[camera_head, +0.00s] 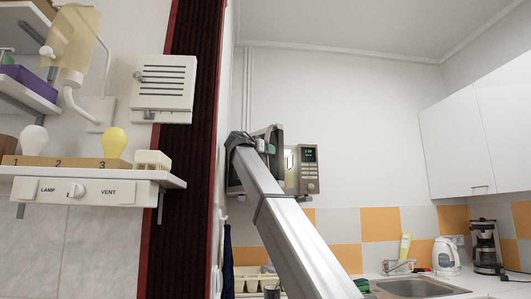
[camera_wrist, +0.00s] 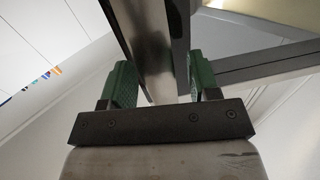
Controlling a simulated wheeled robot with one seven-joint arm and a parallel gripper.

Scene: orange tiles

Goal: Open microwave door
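The microwave (camera_head: 309,170) hangs at the middle of the head view, with its lit control panel facing me. Its door (camera_head: 278,140) is left of the panel and looks swung out from the body, though my arm hides much of it. My gripper (camera_head: 265,146) is at the door, partly hidden behind my own wrist. In the wrist view my gripper (camera_wrist: 163,80) has its green-padded fingers spread wide. A long dark, metallic slab, likely the door seen edge-on (camera_wrist: 155,45), passes between them, close to the right pad. I cannot tell whether the pads touch it.
White cupboards (camera_head: 480,140) hang above. A wall edge with a dark red strip (camera_head: 190,150) and a shelf (camera_head: 95,176) are at the left.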

